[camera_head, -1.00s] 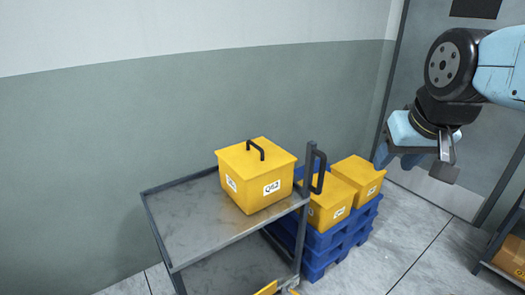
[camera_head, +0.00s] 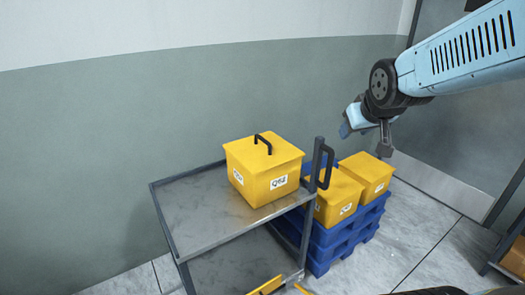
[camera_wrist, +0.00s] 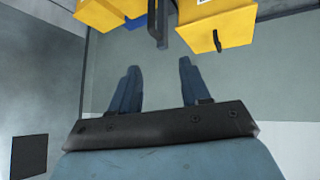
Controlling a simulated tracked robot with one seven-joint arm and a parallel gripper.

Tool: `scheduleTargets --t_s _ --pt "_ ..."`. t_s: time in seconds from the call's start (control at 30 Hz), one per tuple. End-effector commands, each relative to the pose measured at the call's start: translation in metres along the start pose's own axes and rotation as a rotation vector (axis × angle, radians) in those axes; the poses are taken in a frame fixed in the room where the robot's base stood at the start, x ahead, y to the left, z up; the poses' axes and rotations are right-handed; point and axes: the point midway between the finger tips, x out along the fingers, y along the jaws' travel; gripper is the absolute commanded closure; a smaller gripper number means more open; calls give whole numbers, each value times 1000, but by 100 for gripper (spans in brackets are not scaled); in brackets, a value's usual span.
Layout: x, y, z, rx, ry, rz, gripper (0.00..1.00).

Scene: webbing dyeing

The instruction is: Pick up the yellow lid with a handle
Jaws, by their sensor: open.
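The yellow lid (camera_head: 262,150) with a black arched handle (camera_head: 264,142) sits on a yellow box (camera_head: 265,186) labelled Q52. That box stands on the top shelf of a grey metal cart (camera_head: 196,210). In the wrist view the lid (camera_wrist: 222,36) shows at the top right with its handle (camera_wrist: 217,42). My gripper (camera_head: 364,136) is in the air to the right of the lid and apart from it. In the wrist view its two blue fingers (camera_wrist: 158,75) are spread with nothing between them.
The cart's dark upright handle (camera_head: 326,167) stands just right of the box, between it and my gripper. Two more yellow boxes (camera_head: 338,196) rest on stacked blue pallets (camera_head: 335,244). A green and white wall (camera_head: 110,130) lies behind. The shelf's left part is bare.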

Motion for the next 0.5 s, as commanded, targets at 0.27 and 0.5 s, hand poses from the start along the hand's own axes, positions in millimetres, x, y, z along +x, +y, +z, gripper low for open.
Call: scheduleTargets --t_s 0.27,0.5 --pt "81 -24 -39 -140 152 -32 53" --pt "144 -57 -60 -250 298 -80 53"
